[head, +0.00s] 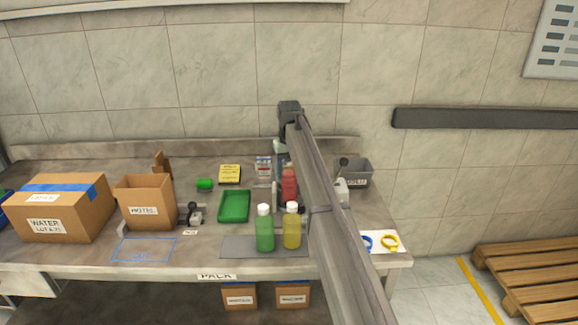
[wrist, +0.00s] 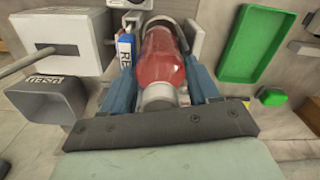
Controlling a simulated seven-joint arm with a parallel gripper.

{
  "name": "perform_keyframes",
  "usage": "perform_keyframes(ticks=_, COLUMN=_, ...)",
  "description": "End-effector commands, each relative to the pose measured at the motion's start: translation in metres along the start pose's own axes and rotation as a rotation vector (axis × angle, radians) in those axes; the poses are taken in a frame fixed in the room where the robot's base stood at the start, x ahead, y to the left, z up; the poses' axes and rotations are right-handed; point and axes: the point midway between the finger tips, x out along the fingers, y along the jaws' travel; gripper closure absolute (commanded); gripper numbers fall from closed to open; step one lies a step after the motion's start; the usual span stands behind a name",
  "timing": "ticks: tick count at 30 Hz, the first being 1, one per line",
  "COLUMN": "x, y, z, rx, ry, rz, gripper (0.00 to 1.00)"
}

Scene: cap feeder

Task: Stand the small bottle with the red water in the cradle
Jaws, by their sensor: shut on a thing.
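The small bottle with red water (head: 289,184) stands toward the back of the bench, right of the green tray. In the wrist view the red bottle (wrist: 160,58) lies between my gripper's two blue fingers, its pale cap toward the palm. My gripper (wrist: 163,72) is shut on it; in the head view my arm hides most of the gripper. Pale grey blocks (wrist: 196,38) stand close beside the bottle and look like part of the cradle. The bottle's base is hidden, so I cannot tell whether it rests in the cradle.
A green bottle (head: 265,230) and a yellow bottle (head: 291,227) stand on a grey mat at the front. A green tray (head: 234,207) is left of the red bottle. A white box with a rod (wrist: 65,42) and a grey bin (head: 355,171) are to its right in the head view.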

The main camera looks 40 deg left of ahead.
Motion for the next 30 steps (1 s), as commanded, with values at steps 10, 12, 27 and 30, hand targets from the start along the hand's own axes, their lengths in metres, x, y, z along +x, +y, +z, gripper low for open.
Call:
perform_keyframes(ticks=10, x=0.0084, y=0.0, z=0.0, rx=0.0, ry=0.0, rz=0.0, gripper=0.33)
perform_keyframes(ticks=12, x=0.0084, y=0.0, z=0.0001, rx=0.0, ry=0.0, rz=0.0, gripper=0.26)
perform_keyframes(ticks=27, x=0.0086, y=0.0, z=0.0001, rx=0.0, ry=-0.001, rz=0.0, gripper=0.25)
perform_keyframes(ticks=30, x=0.0085, y=0.0, z=0.0001, rx=0.0, ry=-0.001, rz=0.0, gripper=0.29)
